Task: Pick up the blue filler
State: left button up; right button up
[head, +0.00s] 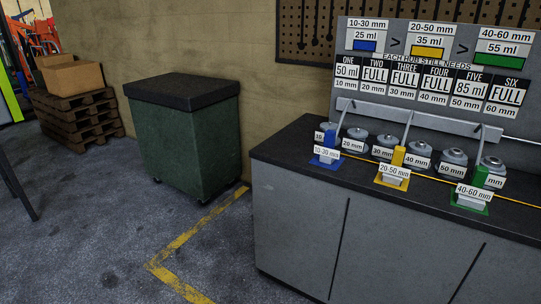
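The blue filler (330,139) stands upright at the left end of a row on the dark worktop of a grey cabinet. It is on a blue base (319,164) with a white tag reading 10-30 mm. A thin grey stem rises from near it towards a rail. A yellow filler (398,156) tagged 20-50 mm and a green filler (480,177) tagged 40-60 mm stand to its right. Round grey hubs, such as the one labelled 20 mm (357,133), sit behind and between the fillers. Neither of my grippers is in view.
The sign (430,75) reads ONE 50 ml, FIVE 85 ml, the others FULL. The cabinet (298,215) stands against the wall. A green bin with a black lid (185,92) is left of it. Bare floor with a yellow line (178,242) lies between and in front.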

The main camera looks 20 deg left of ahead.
aim_at(328, 154)
jog(key=u, duration=1.55)
jog(key=i, duration=1.65)
jog(key=z, duration=1)
jog(key=i, duration=0.8)
jog(key=z, duration=0.65)
